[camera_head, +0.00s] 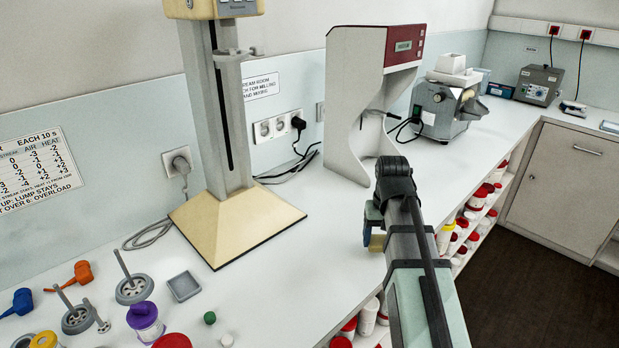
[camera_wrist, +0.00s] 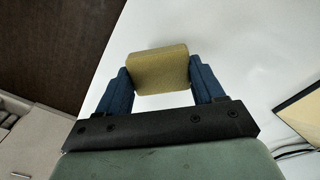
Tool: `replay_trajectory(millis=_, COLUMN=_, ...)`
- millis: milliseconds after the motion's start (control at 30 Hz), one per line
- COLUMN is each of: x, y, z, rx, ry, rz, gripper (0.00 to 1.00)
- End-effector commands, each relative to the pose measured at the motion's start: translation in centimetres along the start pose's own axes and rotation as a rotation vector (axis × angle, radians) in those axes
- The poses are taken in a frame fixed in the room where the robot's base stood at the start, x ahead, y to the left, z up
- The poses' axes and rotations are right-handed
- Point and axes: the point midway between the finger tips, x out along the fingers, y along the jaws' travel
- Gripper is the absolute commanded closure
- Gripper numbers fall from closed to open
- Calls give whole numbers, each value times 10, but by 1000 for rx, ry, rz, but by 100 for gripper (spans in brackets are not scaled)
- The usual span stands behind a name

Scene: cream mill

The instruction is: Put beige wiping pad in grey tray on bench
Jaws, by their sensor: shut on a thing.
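In the wrist view a beige wiping pad (camera_wrist: 158,69) sits between the two blue fingers of my gripper (camera_wrist: 160,84), which is shut on it. In the head view my gripper (camera_head: 374,228) is above the bench near its front edge, and a small part of the pad (camera_head: 377,243) shows below the fingers. The grey tray (camera_head: 183,286) is small, square and looks empty. It lies on the bench at the lower left, well to the left of my gripper.
A beige-based column stand (camera_head: 232,222) is behind the tray. Mixing tools, a purple-lidded jar (camera_head: 145,318) and a green cap (camera_head: 210,318) are around the tray. A grey machine (camera_head: 447,108) stands farther back. The bench between my gripper and the tray is mostly clear.

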Motion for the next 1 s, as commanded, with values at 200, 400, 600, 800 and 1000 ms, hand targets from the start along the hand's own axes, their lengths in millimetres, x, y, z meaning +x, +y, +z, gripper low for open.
replay_trajectory(millis=200, x=0, y=-13, z=0, rx=-22, ry=0, rz=0, gripper=60)
replay_trajectory(millis=400, x=-8, y=-57, z=2, rx=-97, ry=2, rz=0, gripper=60)
replay_trajectory(millis=600, x=-23, y=-113, z=11, rx=-194, ry=1, rz=0, gripper=60)
replay_trajectory(millis=800, x=-38, y=-162, z=27, rx=-284, ry=1, rz=0, gripper=60)
replay_trajectory(millis=1000, x=-52, y=-198, z=47, rx=-371, ry=1, rz=0, gripper=60)
